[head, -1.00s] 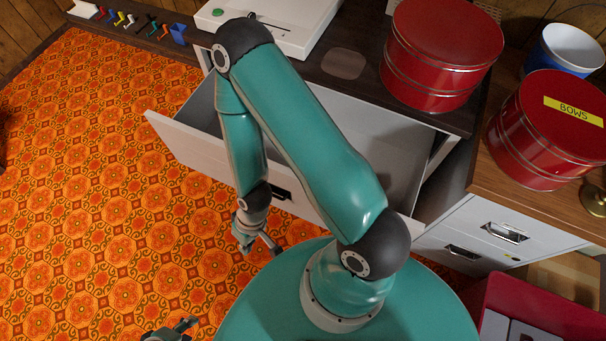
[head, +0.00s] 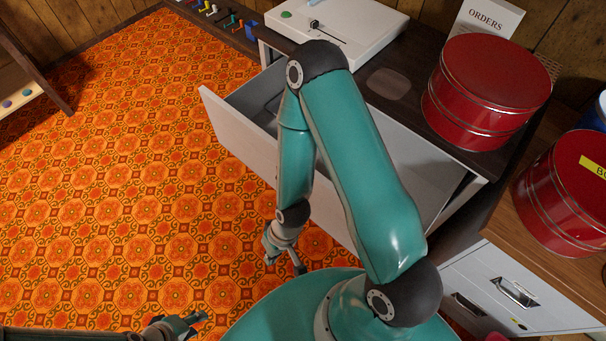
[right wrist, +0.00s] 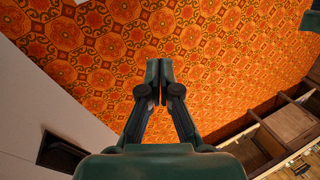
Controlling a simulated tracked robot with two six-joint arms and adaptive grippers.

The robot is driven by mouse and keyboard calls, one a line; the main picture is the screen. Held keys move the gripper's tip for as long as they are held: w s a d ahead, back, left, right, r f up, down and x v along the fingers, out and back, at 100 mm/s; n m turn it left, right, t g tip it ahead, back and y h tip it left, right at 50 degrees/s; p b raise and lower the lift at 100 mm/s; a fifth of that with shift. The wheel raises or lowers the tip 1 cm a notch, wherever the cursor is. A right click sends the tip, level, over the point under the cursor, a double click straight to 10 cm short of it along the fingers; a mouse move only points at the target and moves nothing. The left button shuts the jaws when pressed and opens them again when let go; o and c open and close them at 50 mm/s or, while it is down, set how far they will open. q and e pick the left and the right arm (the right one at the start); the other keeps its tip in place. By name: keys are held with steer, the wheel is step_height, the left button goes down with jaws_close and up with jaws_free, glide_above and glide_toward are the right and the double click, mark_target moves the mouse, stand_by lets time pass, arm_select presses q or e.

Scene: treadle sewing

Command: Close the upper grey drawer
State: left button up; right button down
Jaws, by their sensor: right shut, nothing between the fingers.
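The grey drawer (head: 243,133) is pulled well out of the dark-topped cabinet, and its hollow inside shows behind my right arm. In the right wrist view its pale front (right wrist: 45,95) fills the left side, with a dark handle recess (right wrist: 60,153). My right arm crosses in front of the drawer in the head view. My right gripper (head: 284,262) hangs outside the drawer front, over the floor; in the right wrist view its fingers (right wrist: 159,84) are together and empty, apart from the front. My left gripper (head: 188,324) is at the bottom edge, partly seen; its opening is unclear.
On the dark top (head: 388,84) stand a white device (head: 340,30), a red tin (head: 487,92) and an ORDERS card (head: 486,20). Another red tin (head: 570,190) stands on the brown top at right, above closed grey drawers (head: 515,290). The patterned floor (head: 120,170) at left is clear.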

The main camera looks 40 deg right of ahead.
steer(key=s+a+r+n+g+b, duration=0.1)
steer(key=s+a+n+g, duration=0.1)
steer(key=a+n, duration=0.25)
steer(key=w+d+r+n+t+h+b, duration=0.2)
steer(key=w+d+r+n+h+b, duration=0.1)
steer(key=w+d+r+n+h, duration=1.1)
steer(key=s+d+f+n+y+p, duration=0.1)
steer(key=s+d+f+n, duration=0.1)
steer(key=d+f, duration=0.5)
steer(key=shift+d+f, duration=0.4)
steer(key=shift+d, duration=0.55)
steer(key=shift+s+n, duration=0.1)
steer(key=shift+n, duration=0.15)
